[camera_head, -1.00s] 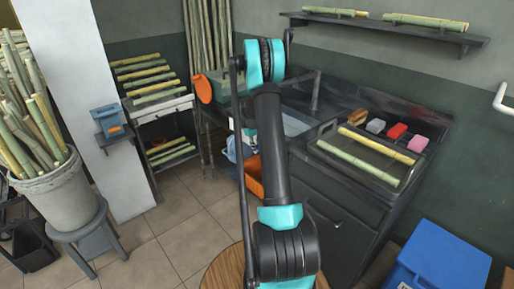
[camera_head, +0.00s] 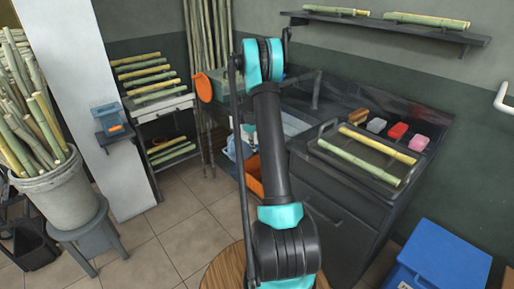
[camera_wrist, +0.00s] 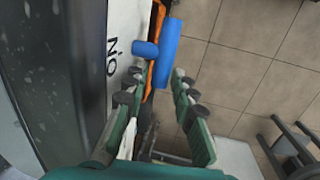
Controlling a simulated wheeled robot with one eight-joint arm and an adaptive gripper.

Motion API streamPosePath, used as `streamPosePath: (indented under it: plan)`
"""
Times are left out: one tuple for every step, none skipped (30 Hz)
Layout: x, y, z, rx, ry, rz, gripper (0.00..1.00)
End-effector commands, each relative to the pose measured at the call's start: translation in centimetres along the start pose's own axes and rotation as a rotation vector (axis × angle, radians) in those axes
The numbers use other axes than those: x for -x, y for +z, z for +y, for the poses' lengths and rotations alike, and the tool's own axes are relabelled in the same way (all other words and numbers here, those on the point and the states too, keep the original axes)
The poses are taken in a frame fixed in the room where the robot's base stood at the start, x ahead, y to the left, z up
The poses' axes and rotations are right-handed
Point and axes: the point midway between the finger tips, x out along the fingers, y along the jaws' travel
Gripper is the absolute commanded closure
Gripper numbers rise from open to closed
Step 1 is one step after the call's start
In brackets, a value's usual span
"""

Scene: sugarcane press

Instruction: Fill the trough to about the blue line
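My gripper (camera_wrist: 160,115) is open in the wrist view. Its two green fingers with dark pads stand apart, with a long blue bar (camera_wrist: 167,52) just beyond and partly between their tips. I cannot tell whether they touch it. A shorter blue knob (camera_wrist: 146,48) sits left of the bar, beside a white panel with black lettering (camera_wrist: 118,45) and an orange edge. In the head view my arm hides the gripper. A pale basin (camera_head: 294,124) shows in the back counter behind my arm; I cannot tell whether it is the trough. No blue line can be made out.
A tray (camera_head: 348,160) with cane pieces lies on the right counter, near coloured blocks (camera_head: 397,131). A blue bin (camera_head: 440,262) stands front right. A bucket of canes (camera_head: 60,190) stands left on a stool. Tiled floor (camera_head: 170,235) between is clear.

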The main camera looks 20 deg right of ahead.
Motion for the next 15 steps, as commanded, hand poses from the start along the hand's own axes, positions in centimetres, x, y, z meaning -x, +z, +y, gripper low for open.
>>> streamPosePath:
  plan:
    - [0.9, 0.0, 0.0, 0.001, 0.000, 0.000, 0.74]
    - [1.5, 0.0, 0.0, 0.001, 0.000, 0.000, 0.74]
    - [2.3, 0.0, -0.1, 0.001, 0.000, 0.000, 0.74]
    - [2.9, 0.0, 0.0, 0.001, 0.000, 0.000, 0.74]
    - [3.5, 0.0, 0.0, 0.001, 0.000, 0.000, 0.74]
    - [4.4, 0.0, 0.0, 0.001, 0.000, 0.000, 0.74]
    - [5.0, 0.0, 0.0, 0.001, 0.000, 0.000, 0.74]
    - [5.6, 0.0, 0.0, 0.001, 0.000, 0.000, 0.74]
    - [6.4, 0.0, 0.0, 0.000, 0.000, 0.000, 0.74]
    - [7.0, 0.0, 0.0, 0.000, 0.000, 0.000, 0.74]
    - [7.5, 0.0, 0.0, 0.000, 0.000, 0.000, 0.74]
    - [8.2, 0.0, 0.0, 0.000, 0.000, 0.000, 0.74]
    - [8.6, 0.0, 0.0, 0.000, 0.000, 0.000, 0.74]
    - [9.0, 0.0, 0.0, 0.000, 0.000, 0.000, 0.74]
    - [9.4, 0.0, 0.0, 0.000, 0.000, 0.000, 0.74]
